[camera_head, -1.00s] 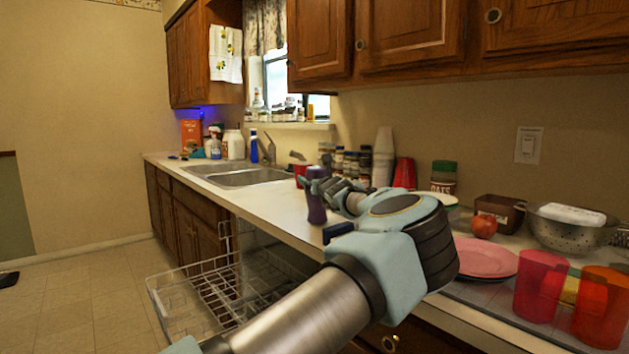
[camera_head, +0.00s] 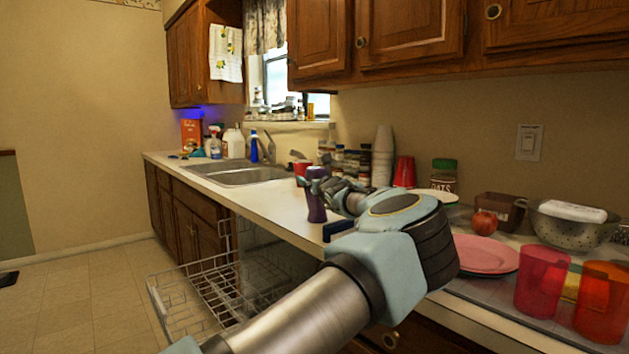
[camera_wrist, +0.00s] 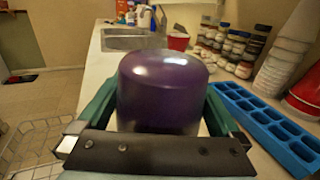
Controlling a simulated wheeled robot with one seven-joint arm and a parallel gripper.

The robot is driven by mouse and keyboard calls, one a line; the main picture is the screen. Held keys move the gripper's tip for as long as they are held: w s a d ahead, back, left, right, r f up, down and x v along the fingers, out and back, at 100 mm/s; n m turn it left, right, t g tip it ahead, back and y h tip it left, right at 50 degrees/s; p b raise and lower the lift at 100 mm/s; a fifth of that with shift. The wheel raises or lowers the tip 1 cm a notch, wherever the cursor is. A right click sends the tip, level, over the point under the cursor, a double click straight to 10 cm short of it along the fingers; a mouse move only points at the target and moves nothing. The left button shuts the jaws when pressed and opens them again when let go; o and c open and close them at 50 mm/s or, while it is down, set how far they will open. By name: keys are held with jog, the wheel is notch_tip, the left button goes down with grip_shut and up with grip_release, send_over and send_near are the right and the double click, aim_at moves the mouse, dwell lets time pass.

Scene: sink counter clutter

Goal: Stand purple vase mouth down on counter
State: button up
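The purple vase (camera_head: 316,200) is upright over the counter (camera_head: 270,212) near its front edge in the head view. In the wrist view the vase (camera_wrist: 162,85) fills the middle, with a smooth, closed, rounded end uppermost and no opening in sight. My gripper (camera_wrist: 160,118) has a teal finger against each side of the vase and is shut on it. The lower end of the vase is hidden in the wrist view, and I cannot tell whether it touches the counter.
A blue tray (camera_wrist: 265,125) lies right of the vase, before several jars (camera_wrist: 232,45) and stacked cups (camera_wrist: 288,55). A red cup (camera_wrist: 178,41) and the sink (camera_wrist: 130,38) are beyond. An open dishwasher rack (camera_head: 205,290) is below the counter edge.

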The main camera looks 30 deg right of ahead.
jog(key=shift+s+f, duration=0.1)
jog(key=s+a+b, duration=0.2)
jog(key=s+b, duration=0.2)
jog(key=s, duration=0.6)
jog(key=shift+s+b, duration=0.2)
jog(key=shift+b, duration=0.15)
jog(key=shift+s+a, duration=0.1)
